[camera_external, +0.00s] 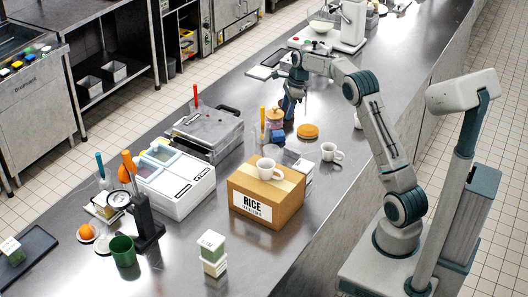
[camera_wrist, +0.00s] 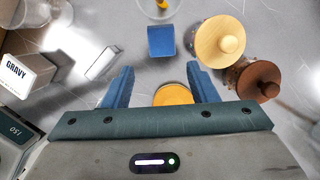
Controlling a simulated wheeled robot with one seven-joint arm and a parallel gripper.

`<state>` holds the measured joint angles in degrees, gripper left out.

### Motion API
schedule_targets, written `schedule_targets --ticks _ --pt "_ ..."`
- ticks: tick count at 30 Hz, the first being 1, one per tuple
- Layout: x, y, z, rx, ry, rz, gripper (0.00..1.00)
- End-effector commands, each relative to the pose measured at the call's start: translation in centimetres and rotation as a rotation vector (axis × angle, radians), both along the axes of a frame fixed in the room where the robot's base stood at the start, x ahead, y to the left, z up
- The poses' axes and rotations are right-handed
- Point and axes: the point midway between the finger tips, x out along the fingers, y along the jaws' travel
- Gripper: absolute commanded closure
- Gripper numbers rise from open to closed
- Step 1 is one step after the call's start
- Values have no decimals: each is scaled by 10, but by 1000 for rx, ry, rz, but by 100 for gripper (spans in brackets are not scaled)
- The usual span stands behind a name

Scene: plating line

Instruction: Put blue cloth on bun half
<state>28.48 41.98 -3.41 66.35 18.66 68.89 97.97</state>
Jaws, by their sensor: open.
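The bun half looks to be the flat round orange-brown piece (camera_external: 308,131) lying on the steel counter right of the jars. In the wrist view a round orange-tan top (camera_wrist: 173,96) shows between my fingers, partly hidden by the gripper body. A small folded blue piece (camera_wrist: 161,41), apparently the blue cloth, lies on the counter beyond my fingertips in the wrist view. My gripper (camera_external: 291,108) is above the counter, pointing down. Its blue fingers (camera_wrist: 160,80) are apart with nothing held between them.
Two wooden-lidded jars (camera_wrist: 218,41) stand close to the right of the blue piece. A clear vessel (camera_wrist: 158,8) is just beyond it. A GRAVY box (camera_wrist: 24,74) is at left. A RICE carton (camera_external: 270,205) carries a cup (camera_external: 267,167); a white mug (camera_external: 331,152) stands nearby.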

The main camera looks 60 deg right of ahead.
Motion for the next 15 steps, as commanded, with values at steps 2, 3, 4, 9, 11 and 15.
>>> schedule_targets --ticks 2,3,4,9,11,15 --pt "3 4 -16 2 5 2 47" --pt "4 6 -25 2 5 2 47" --pt "5 7 -30 3 4 2 47" --pt "10 11 -52 0 3 4 47" --pt "11 11 -56 -1 1 3 47" --pt "13 13 -65 1 2 4 47"
